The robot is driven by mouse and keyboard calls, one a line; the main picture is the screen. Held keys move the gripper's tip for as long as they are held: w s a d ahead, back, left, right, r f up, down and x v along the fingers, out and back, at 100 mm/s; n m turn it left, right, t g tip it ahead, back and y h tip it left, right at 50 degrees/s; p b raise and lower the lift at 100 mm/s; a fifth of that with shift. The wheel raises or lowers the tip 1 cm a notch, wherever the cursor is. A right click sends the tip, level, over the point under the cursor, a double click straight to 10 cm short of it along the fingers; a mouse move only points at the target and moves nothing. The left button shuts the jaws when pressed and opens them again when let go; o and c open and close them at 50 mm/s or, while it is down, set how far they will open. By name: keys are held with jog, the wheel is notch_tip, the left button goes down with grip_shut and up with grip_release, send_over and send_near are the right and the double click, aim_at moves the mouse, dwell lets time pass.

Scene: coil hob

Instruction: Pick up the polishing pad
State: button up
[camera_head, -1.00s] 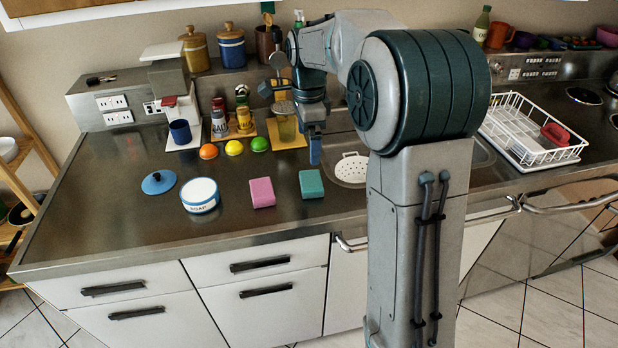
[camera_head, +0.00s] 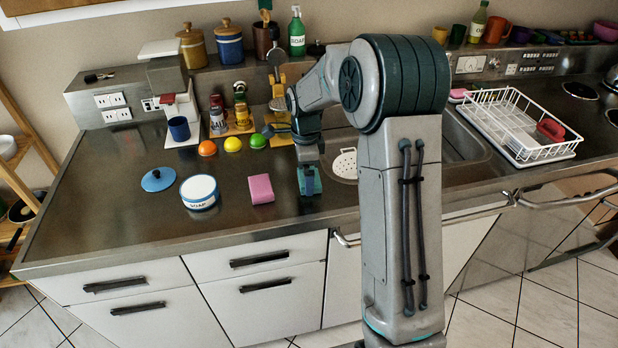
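Two block-shaped pads are on the steel worktop, a pink one (camera_head: 260,188) and a teal one (camera_head: 301,181). I cannot tell from their looks which is the polishing pad. My gripper (camera_head: 309,182) points down at the teal pad, with a blue finger in front of it. The finger hides the middle of the teal pad, and its edges show on both sides. I cannot see the far finger, so I cannot tell whether the gripper is open or closed on the pad. The pink pad lies a little to the left, apart from the gripper.
A white soap tin (camera_head: 200,193) and its blue lid (camera_head: 158,179) are to the left. Coloured balls (camera_head: 232,145) lie behind the pads. The sink with a perforated white piece (camera_head: 345,163) is right of my gripper. A white dish rack (camera_head: 520,125) stands farther right.

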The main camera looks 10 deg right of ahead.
notch_tip(320, 180, down, 2)
jog(key=shift+c, duration=0.3)
jog(key=c, duration=0.9)
jog(key=shift+c, duration=0.2)
jog(key=shift+r, duration=0.1)
